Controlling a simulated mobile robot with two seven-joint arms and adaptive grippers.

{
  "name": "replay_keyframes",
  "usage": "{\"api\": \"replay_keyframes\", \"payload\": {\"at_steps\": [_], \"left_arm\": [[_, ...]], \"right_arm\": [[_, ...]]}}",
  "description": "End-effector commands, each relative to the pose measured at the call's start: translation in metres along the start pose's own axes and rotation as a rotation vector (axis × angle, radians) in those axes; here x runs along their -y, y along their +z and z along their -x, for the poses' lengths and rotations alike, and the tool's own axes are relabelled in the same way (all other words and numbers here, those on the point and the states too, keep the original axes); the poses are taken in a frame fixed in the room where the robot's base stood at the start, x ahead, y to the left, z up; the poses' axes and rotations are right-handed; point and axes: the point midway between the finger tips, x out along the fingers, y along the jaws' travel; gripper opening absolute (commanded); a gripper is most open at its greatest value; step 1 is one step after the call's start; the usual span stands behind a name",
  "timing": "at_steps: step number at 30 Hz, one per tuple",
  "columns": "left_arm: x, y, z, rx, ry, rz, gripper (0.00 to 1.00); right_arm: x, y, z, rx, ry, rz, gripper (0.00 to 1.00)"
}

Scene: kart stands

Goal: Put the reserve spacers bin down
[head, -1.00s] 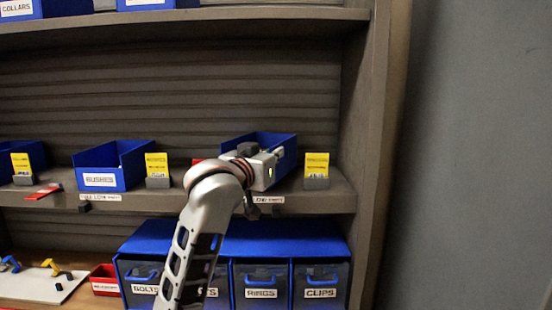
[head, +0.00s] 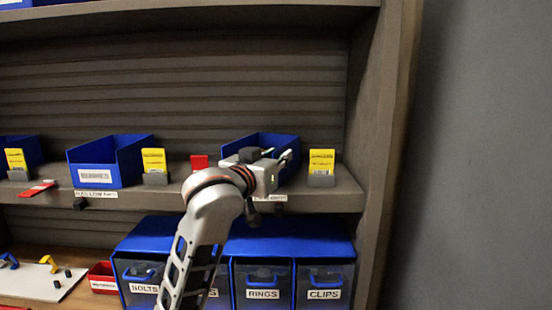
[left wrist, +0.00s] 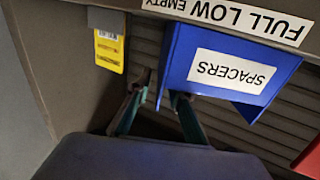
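The blue spacers bin (head: 276,143) stands on the middle shelf (head: 345,197), at its right end. In the left wrist view, which is upside down, its white SPACERS label shows on the front of the bin (left wrist: 283,62). In the left wrist view the left gripper's fingertips (left wrist: 162,88) are apart, on either side of the bin's side wall, and no grip on the wall shows. The bin's base is partly hidden by my left wrist. My right gripper is not in view.
A yellow card (head: 321,162) in a grey holder stands just right of the bin. A red piece (head: 199,162) and another yellow card (head: 153,160) are to the left, then a blue bin (head: 97,176). Blue drawers (head: 262,287) sit below. The shelf's side post is at right.

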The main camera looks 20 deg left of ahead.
Motion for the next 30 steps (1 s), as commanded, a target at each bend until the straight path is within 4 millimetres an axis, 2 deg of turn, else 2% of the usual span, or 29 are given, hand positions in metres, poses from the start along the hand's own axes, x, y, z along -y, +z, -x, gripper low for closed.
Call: {"api": "replay_keyframes", "payload": {"at_steps": [5,15,21,30], "left_arm": [[-0.001,-0.001,0.012,-0.002,0.001,0.002,0.21],[-0.001,-0.001,0.079,-0.003,0.001,0.003,0.21],[0.0,-0.001,0.108,-0.001,0.001,0.002,0.21],[0.0,-0.001,0.121,-0.001,0.0,0.001,0.21]], "right_arm": [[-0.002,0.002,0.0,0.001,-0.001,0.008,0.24],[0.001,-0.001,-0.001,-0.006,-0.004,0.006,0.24],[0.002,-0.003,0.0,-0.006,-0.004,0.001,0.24],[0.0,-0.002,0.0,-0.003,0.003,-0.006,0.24]]}}
